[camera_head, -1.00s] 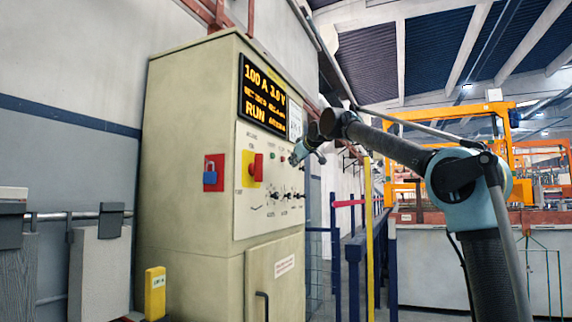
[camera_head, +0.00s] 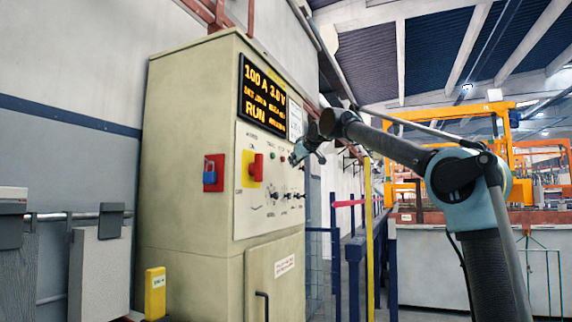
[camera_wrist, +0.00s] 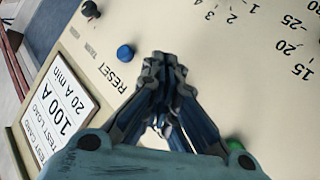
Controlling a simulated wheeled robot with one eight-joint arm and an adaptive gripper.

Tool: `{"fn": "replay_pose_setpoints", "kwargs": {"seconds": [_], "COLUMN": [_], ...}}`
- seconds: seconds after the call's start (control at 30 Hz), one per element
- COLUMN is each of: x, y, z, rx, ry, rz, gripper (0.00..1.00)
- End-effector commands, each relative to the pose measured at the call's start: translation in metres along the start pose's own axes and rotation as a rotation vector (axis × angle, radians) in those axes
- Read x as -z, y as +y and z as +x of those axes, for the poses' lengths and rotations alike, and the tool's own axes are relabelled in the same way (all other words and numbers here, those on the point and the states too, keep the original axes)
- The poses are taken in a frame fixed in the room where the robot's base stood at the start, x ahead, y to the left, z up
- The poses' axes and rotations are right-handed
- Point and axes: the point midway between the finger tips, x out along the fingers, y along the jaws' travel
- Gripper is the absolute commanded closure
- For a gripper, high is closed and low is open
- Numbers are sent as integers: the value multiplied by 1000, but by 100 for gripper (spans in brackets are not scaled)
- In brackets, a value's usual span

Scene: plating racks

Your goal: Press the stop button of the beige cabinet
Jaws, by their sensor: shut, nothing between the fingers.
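The beige cabinet (camera_head: 190,170) stands left of centre in the head view, with a pale control panel on its front. A small red button (camera_head: 283,160) is in the upper row of the panel, just left of my gripper (camera_head: 299,156). In the wrist view my gripper (camera_wrist: 164,62) is shut and empty, its fingertips over the panel. A blue button (camera_wrist: 125,53) marked RESET lies left of the tips. A green button (camera_wrist: 235,144) is partly hidden by the right finger. No red button shows there; the fingers cover the panel between blue and green. I cannot tell whether the tips touch the panel.
The lit display (camera_head: 263,97) reads RUN. A red switch on a yellow plate (camera_head: 246,174) and a blue padlock (camera_head: 210,171) are on the cabinet. A yellow post (camera_head: 369,235) and blue rails (camera_head: 355,270) stand to the right.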

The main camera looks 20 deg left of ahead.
Motion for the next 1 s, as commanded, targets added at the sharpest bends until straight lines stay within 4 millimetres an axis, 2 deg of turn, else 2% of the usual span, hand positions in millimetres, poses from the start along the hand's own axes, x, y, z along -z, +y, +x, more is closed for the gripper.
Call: {"fn": "replay_pose_setpoints", "kwargs": {"seconds": [1.0], "x": [7], "y": [-7], "z": [6], "rx": [0], "ry": [0], "rz": [-1], "gripper": [100]}}
